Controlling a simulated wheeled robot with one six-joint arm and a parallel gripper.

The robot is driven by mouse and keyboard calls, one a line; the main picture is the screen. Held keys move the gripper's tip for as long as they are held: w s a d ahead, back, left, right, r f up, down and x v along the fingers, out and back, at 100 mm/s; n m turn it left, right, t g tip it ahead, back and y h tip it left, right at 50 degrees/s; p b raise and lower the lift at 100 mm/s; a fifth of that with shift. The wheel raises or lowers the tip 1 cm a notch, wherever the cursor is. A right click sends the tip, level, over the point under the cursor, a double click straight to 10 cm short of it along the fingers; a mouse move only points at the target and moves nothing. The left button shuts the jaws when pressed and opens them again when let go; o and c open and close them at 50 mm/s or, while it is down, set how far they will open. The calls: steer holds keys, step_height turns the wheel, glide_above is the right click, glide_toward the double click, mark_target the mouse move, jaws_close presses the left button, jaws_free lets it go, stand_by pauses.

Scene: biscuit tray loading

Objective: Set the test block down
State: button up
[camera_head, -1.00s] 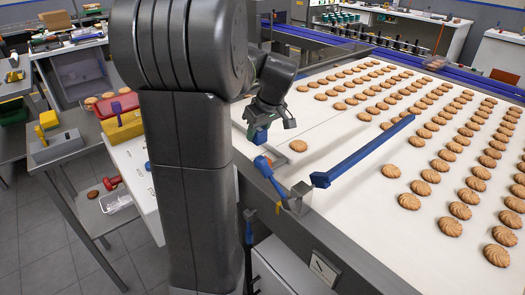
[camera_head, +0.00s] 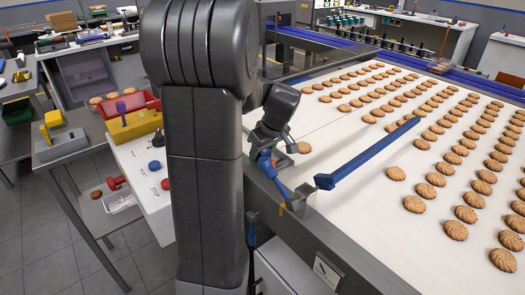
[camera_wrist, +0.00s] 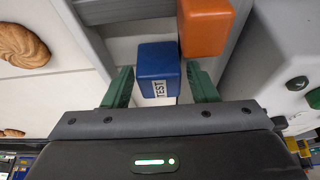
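The test block is a blue block (camera_wrist: 158,62) with a white TEST label, in the middle of the wrist view. My gripper (camera_wrist: 161,84) has its two green fingers either side of the block, with a narrow gap on each side, so it looks open around it. An orange block (camera_wrist: 205,26) is close beside the blue one at upper right. In the head view my gripper (camera_head: 268,150) is low at the near-left edge of the conveyor. The block's underside and what it rests on are hidden.
A white conveyor belt (camera_head: 345,225) carries rows of biscuits (camera_head: 455,230). A blue guide bar (camera_head: 365,155) slants over it just right of my gripper. One biscuit (camera_head: 305,147) lies close by. A white button panel (camera_head: 130,160) stands to the left.

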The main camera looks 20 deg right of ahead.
steer(key=shift+r, duration=0.1)
steer(key=shift+r, duration=0.25)
steer(key=v, duration=1.1)
steer(key=shift+s+d+r+p, duration=0.1)
steer(key=shift+s+r+p, duration=0.15)
steer(key=shift+p, duration=0.15)
